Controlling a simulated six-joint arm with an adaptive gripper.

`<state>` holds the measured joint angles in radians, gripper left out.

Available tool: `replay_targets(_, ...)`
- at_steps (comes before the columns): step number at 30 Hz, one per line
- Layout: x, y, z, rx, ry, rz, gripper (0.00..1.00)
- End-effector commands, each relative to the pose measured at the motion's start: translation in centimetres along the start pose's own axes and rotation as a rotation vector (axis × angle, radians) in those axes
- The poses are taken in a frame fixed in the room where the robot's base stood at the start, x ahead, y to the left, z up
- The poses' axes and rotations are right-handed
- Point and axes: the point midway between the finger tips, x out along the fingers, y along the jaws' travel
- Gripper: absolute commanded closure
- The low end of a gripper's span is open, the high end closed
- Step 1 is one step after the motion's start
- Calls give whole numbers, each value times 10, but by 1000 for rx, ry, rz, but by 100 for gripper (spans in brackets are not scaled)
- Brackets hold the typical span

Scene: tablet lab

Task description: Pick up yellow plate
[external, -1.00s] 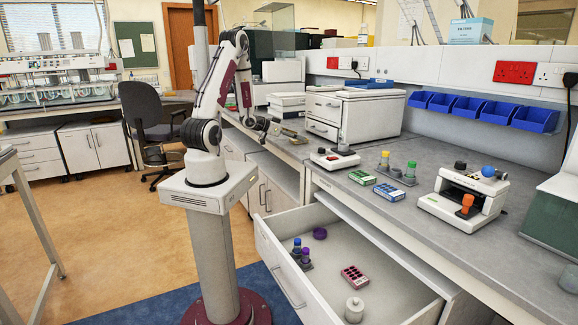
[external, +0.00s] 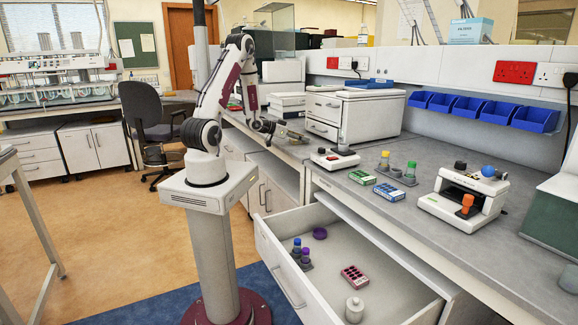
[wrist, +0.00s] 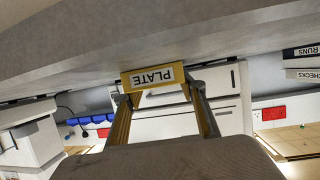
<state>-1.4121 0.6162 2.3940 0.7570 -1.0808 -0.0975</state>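The yellow plate (wrist: 128,84) shows in the wrist view as a yellow block with a white label reading PLATE, upside down. It lies against the grey bench surface. My gripper (wrist: 158,94) has its two fingers spread wide, with their tips beside the two ends of the plate. I cannot tell whether the tips touch it. In the external view my gripper (external: 290,134) is low over the back part of the bench. The plate is too small and too covered there to make out.
A white drawer cabinet (external: 322,129) stands on the bench just right of my gripper. A small white device (external: 333,159), green and blue boxes and capped vials are nearer the front. The open drawer (external: 327,262) below holds several small items.

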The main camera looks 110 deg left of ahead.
Motion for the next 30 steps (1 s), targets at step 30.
replay_targets(30, -13, 0, -31, 2, 2, 0, 76)
